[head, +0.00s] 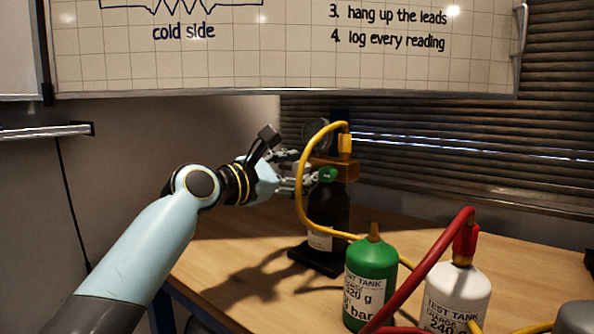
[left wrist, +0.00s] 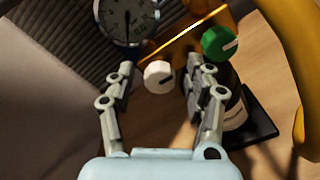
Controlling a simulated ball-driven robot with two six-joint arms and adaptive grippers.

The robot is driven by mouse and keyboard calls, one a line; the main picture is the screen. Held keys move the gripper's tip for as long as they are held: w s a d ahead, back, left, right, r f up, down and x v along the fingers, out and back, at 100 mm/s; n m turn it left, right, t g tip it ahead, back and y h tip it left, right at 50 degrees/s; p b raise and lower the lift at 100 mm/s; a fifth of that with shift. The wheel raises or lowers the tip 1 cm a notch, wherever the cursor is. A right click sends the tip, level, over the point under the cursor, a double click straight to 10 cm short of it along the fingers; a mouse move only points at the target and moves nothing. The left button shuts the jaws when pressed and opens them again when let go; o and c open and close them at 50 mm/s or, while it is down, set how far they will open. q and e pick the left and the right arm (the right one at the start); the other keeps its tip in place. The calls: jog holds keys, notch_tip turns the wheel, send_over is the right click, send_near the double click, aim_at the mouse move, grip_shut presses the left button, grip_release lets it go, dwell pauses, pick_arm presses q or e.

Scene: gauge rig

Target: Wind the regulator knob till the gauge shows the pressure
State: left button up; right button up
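The dark round gauge (left wrist: 125,20) is at the top of the left wrist view, cut by the edge; its reading is too small to make out. In the head view the gauge (head: 318,135) shows dimly behind the yellow hose. A white knob (left wrist: 159,76) with a dark mark lies between the fingers of my left gripper (left wrist: 160,80), with gaps on both sides. A green knob (left wrist: 220,43) with a pale mark is to its right; it also shows in the head view (head: 327,174). My left gripper (head: 290,178) is open at the rig. My right gripper is not in view.
A yellow hose (head: 301,190) loops from the dark rig (head: 328,210) across the wooden table (head: 240,255). A green test tank (head: 371,275) and a white one (head: 455,297) with a red hose (head: 425,265) stand in front. Blinds are behind.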

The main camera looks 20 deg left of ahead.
pick_arm(q)
grip_shut()
jog(key=shift+m, duration=0.3)
jog(key=m+p, duration=0.1)
jog(key=m, duration=0.1)
jog(key=shift+m, duration=0.3)
jog(key=m, duration=0.3)
jog(key=shift+f+m, duration=0.15)
jog(key=shift+m, duration=0.15)
jog(key=m, duration=0.2)
jog(key=shift+m, duration=0.4)
jog(key=m, duration=0.1)
jog(key=m+b, duration=0.1)
jog(key=m, duration=0.1)
jog(key=shift+f+m, duration=0.2)
jog(key=shift+m, duration=0.1)
jog(key=m+b, duration=0.2)
jog(key=m, duration=0.4)
jog(key=shift+m, duration=0.4)
